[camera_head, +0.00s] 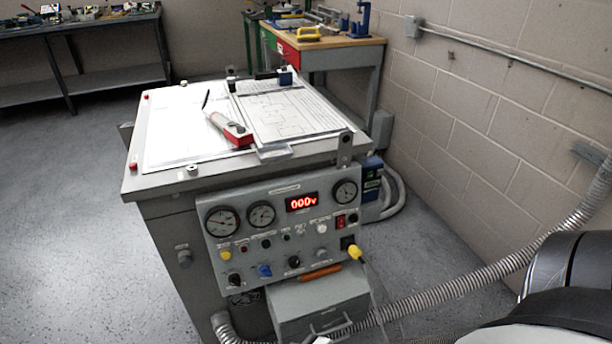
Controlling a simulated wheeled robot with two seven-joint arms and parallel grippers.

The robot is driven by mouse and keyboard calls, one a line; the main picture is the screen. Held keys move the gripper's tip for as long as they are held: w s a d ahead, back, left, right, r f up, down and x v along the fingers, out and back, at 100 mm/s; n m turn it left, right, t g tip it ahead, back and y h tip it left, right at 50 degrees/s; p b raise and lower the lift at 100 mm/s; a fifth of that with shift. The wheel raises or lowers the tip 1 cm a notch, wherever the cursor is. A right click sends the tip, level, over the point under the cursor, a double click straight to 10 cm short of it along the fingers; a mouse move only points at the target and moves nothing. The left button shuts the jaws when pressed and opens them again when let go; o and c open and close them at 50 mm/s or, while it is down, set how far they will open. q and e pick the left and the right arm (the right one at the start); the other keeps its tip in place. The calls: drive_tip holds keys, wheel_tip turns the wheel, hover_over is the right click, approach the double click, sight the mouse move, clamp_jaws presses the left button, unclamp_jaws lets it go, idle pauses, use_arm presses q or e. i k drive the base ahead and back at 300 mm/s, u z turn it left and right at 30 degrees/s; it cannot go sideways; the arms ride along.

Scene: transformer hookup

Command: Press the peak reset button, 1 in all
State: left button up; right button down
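A grey control panel (283,255) is on the front of a grey test bench. It carries three round gauges, a red lit display (302,203) reading about "000v", and several small knobs and buttons. A yellow button (226,255) is at the panel's lower left. A yellow plug or knob (355,252) is at its right, with a thin cable hanging down. A white round button (322,227) and a red switch (340,221) are right of centre. The labels are too small to read, so I cannot tell which is the peak reset button.
A grey box with a handle (318,306) juts out below the panel. A flexible metal conduit (440,291) runs across the right side. The bench top (165,183) holds papers and a red-and-grey tool (230,128). Floor at left is clear.

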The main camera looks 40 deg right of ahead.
sight(266, 244)
drive_tip(key=z, duration=1.05)
